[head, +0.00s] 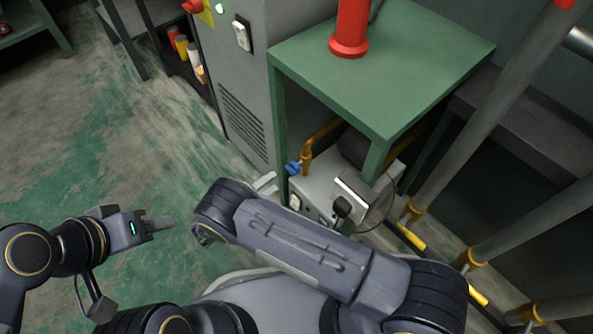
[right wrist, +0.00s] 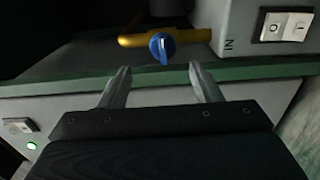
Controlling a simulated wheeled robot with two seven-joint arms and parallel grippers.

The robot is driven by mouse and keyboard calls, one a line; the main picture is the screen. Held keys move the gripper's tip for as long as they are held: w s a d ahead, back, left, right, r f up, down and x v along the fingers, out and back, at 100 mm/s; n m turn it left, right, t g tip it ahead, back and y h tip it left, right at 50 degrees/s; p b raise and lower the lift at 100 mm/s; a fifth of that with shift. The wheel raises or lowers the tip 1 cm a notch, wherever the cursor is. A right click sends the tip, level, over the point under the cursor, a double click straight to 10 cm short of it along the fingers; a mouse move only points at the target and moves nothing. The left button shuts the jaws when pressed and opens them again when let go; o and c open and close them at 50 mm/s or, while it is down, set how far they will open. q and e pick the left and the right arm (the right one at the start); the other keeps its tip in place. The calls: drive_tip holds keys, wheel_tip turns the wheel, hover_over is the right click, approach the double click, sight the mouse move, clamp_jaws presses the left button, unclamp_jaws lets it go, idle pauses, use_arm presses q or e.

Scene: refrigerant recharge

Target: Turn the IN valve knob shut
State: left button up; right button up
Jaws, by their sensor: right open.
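The IN valve knob (right wrist: 162,46) is blue with a raised grip bar and sits on a yellow pipe (right wrist: 196,36) in the right wrist view. In the head view the blue knob (head: 292,168) shows beside the table leg, low on the unit's left side. My right gripper (right wrist: 159,68) is open and empty. Its fingertips point toward the knob, one on each side of it in the picture, with no visible contact. In the head view my right arm hides most of that gripper. My left gripper (head: 160,226) is over the floor at left, away from the knob; its opening is unclear.
The grey unit (head: 318,187) with the IN label (right wrist: 229,44) and a rocker switch (right wrist: 285,27) stands under a green table (head: 420,60). A red cylinder (head: 350,30) stands on the table. A grey cabinet (head: 240,80) is at left. The floor at left is free.

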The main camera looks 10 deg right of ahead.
sight(289, 171)
drive_tip(key=x, duration=0.2)
drive_tip(key=b+x, duration=0.1)
drive_tip(key=x, duration=0.5)
drive_tip(key=shift+w+f+b, duration=0.1)
drive_tip(key=shift+f+b, duration=0.15)
drive_tip(key=shift+b, duration=0.1)
drive_tip(key=c, duration=1)
drive_tip(key=shift+o, duration=0.2)
drive_tip(key=n, duration=0.4)
drive_tip(key=o, duration=1)
drive_tip(key=shift+c, duration=0.2)
